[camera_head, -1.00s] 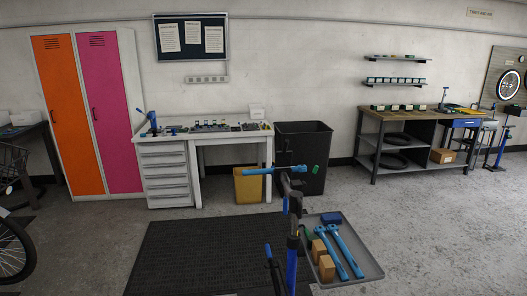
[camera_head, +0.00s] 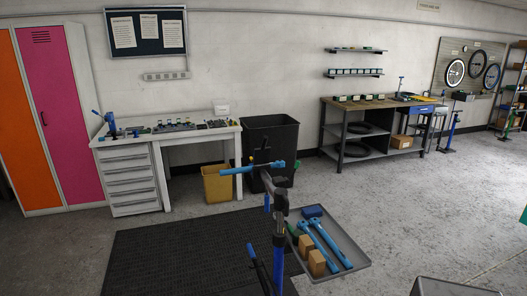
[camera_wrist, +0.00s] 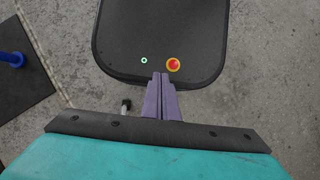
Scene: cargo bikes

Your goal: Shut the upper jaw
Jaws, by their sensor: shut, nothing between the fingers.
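A bike repair stand (camera_head: 279,240) with a blue and black post stands at the near edge of a dark mat. Its clamp head (camera_head: 277,183) is at the top, with a blue bar (camera_head: 238,170) pointing left. Dark clamp parts overlap the black bin behind, so I cannot clearly tell the upper jaw or how far it is open. My gripper (camera_wrist: 160,76) has purple fingers, shut and empty, in the wrist view. It points down over my own dark base, apart from the stand. The clamp head is not in the wrist view.
A grey tray (camera_head: 350,263) on the stand's right holds blue tools and tan blocks. The dark mat (camera_head: 165,258) lies left of the stand. A white workbench (camera_head: 128,180), black bin (camera_head: 286,133) and wooden bench (camera_head: 335,107) line the wall. Floor at right is open.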

